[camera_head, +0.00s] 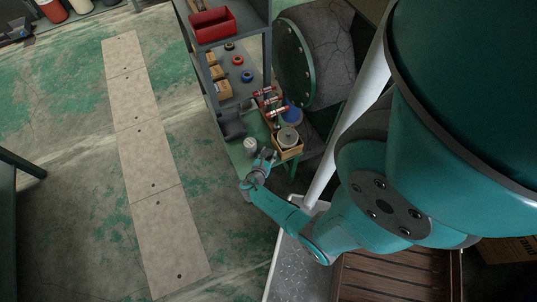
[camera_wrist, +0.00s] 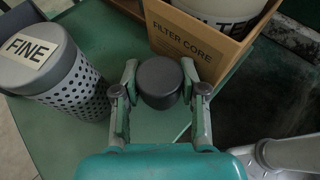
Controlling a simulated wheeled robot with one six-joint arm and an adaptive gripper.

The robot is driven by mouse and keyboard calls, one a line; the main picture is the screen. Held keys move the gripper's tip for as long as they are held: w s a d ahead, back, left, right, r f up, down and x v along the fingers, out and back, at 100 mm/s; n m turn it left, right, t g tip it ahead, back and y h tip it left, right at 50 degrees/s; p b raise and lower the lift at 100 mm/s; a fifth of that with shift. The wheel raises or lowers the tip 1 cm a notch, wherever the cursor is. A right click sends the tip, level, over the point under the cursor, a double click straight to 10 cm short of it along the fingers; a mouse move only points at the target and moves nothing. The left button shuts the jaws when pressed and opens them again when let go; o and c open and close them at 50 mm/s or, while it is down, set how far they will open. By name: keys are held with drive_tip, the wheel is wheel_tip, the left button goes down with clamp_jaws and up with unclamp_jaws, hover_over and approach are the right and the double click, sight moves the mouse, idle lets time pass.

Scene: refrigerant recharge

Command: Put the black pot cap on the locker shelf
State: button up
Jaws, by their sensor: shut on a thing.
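The black pot cap (camera_wrist: 159,80), a dark round cap, sits between the two fingers of my gripper (camera_wrist: 160,72) in the wrist view. My gripper is shut on it, with a finger at each side. Below the cap is a green table top (camera_wrist: 60,130). In the head view my gripper (camera_head: 265,157) is over the front end of the green table, and the cap is too small there to make out. A dark grey shelf unit (camera_head: 268,50) stands behind the table; I cannot tell whether it is the locker.
A perforated canister labelled FINE (camera_wrist: 75,85) stands left of my gripper. A FILTER CORE box (camera_wrist: 185,40) holding a white container stands just beyond the cap. The shelf unit holds a red bin (camera_head: 212,25), small boxes and tape rolls. Open floor lies left.

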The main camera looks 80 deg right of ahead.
drive_tip(key=shift+f, duration=0.35)
drive_tip(key=o, duration=0.8)
drive_tip(key=shift+f, duration=0.1)
drive_tip(key=shift+o, duration=0.2)
